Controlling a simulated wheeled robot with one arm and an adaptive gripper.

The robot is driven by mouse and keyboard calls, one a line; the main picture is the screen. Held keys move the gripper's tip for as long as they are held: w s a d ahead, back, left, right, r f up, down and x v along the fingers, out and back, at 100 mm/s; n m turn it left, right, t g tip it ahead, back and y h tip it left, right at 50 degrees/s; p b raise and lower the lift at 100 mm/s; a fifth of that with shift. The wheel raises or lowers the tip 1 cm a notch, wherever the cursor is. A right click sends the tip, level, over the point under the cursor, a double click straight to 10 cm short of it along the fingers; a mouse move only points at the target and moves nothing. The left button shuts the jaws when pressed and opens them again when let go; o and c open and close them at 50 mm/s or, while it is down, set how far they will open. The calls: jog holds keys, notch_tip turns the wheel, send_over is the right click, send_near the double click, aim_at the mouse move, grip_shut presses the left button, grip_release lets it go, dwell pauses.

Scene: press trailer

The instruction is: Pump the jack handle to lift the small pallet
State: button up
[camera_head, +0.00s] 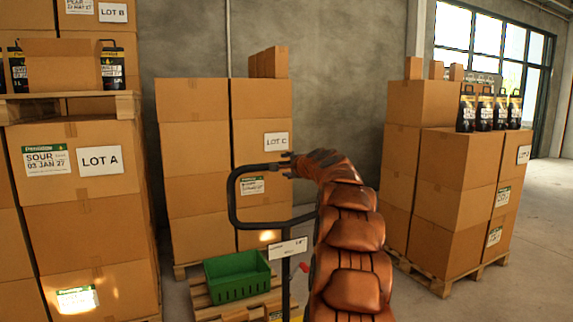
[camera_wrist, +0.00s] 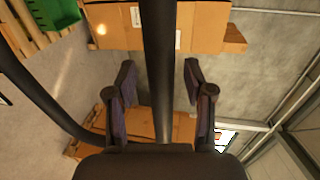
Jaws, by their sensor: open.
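The jack handle (camera_head: 233,205) is a black loop on an upright post with a white label (camera_head: 288,248). The small wooden pallet (camera_head: 203,300) is low behind it, bearing a green crate (camera_head: 237,277). My gripper (camera_head: 291,164) is at the loop's upper right end. In the wrist view my gripper (camera_wrist: 158,78) is open, with a dark bar of the handle (camera_wrist: 159,40) running between its two fingers and gaps on both sides. The handle's other side (camera_wrist: 45,100) curves along the left. The pallet's lower part is cut off by the head view's edge.
Stacked cartons labelled LOT A (camera_head: 85,210) stand close on the left. LOT C cartons (camera_head: 195,170) stand behind, against the wall. Another loaded pallet (camera_head: 440,283) with cartons and black bags (camera_head: 485,112) is on the right. Open floor (camera_head: 545,215) shows at the far right.

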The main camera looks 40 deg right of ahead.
jog(key=shift+w+d, duration=0.15)
jog(key=shift+w, duration=0.35)
grip_shut()
dwell(0.4)
